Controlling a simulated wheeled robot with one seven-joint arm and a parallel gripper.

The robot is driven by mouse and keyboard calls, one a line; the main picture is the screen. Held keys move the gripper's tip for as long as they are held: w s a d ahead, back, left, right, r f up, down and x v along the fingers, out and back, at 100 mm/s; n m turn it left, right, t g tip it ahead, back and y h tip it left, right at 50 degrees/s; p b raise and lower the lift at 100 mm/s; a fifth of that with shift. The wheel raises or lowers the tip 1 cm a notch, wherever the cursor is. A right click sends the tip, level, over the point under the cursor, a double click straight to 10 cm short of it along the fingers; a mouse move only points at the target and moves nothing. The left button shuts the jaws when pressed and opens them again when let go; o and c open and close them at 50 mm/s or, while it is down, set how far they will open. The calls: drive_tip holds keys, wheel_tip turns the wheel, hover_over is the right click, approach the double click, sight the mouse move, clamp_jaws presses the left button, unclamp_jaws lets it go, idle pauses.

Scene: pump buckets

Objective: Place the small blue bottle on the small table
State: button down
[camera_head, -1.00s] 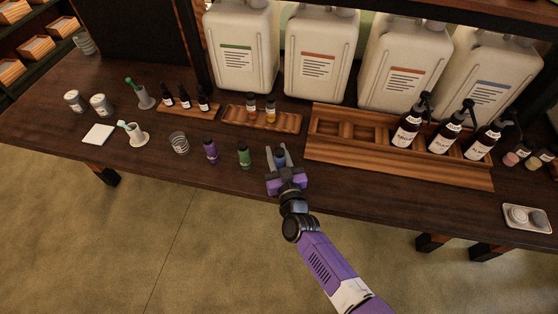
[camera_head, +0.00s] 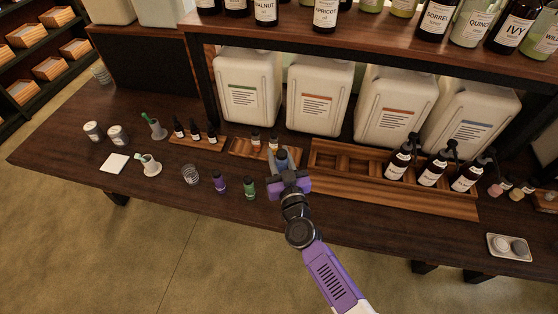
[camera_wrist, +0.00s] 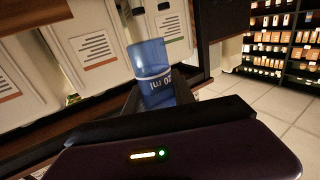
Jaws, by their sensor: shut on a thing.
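The small blue bottle (camera_wrist: 151,60) is between my gripper's fingers in the wrist view, with its upper part clear and its base hidden by the fingers. It has a white band and white lettering, and it looks tilted in that view. My gripper (camera_head: 284,161) is shut on it. In the head view the bottle is a small blue patch (camera_head: 283,155) between the fingers, in front of the right end of a wooden tray. It appears lifted off the long counter. I cannot make out a separate small table in either view.
The dark wooden counter (camera_head: 75,138) holds a purple bottle (camera_head: 219,182) and a green bottle (camera_head: 249,188) left of my gripper. A wooden rack (camera_head: 345,180) with black pump bottles lies to the right. Large white canisters (camera_head: 318,97) stand behind. Open floor lies in front.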

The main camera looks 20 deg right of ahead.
sight(280, 152)
drive_tip(key=shift+r, duration=1.9)
